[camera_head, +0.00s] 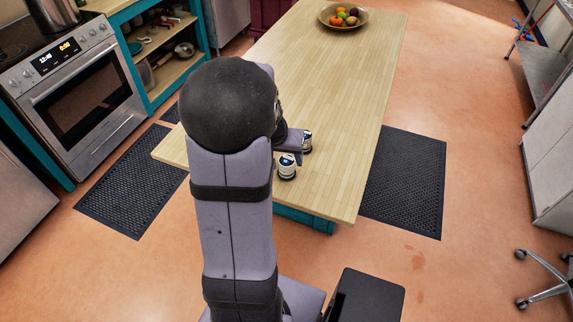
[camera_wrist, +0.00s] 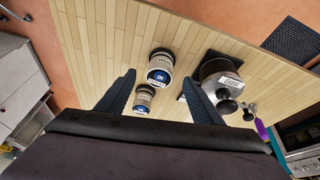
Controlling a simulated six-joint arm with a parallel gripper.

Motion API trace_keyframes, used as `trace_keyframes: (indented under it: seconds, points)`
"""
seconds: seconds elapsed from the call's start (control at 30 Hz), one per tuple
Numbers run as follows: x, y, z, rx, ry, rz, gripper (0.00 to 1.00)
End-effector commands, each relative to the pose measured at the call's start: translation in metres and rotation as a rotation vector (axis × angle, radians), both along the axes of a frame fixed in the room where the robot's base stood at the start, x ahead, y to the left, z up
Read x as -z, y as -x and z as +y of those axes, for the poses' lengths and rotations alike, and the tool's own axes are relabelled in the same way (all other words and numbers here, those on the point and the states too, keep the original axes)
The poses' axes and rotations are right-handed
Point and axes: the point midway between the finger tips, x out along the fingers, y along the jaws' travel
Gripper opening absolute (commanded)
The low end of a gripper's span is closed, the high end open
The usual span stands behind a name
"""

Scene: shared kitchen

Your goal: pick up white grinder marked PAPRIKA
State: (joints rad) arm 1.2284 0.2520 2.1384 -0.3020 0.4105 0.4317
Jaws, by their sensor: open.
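My gripper (camera_wrist: 160,77) is open, its two dark fingers reaching over the table in the wrist view. A small white container with a blue label and dark top (camera_wrist: 143,98) shows between the fingers. A second one with a blue label (camera_wrist: 159,69) stands just ahead, about at the fingertip line. Neither touches a finger as far as I can see. I cannot read PAPRIKA on any label. In the head view, one white container (camera_head: 287,167) stands near the table's front and another (camera_head: 307,146) is partly hidden by my gripper.
A silver, dark-knobbed vessel with a white label (camera_wrist: 220,76) stands close to the right finger. The wooden table (camera_head: 345,90) is clear toward the fruit bowl (camera_head: 343,17) at its far end. A stove (camera_head: 80,90) is at left; mats lie on the floor.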

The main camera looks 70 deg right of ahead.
Motion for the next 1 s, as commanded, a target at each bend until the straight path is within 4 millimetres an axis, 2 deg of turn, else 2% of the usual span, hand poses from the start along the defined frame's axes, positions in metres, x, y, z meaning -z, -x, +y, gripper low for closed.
trace_keyframes:
  seconds: [0.13, 0.37, 1.0]
  points:
    - [-0.002, -0.003, -0.004, 0.071, 0.019, -0.043, 0.60]
    - [0.001, -0.003, -0.005, 0.089, 0.016, -0.049, 0.60]
    - [0.031, -0.002, -0.016, 0.087, 0.012, -0.047, 0.60]
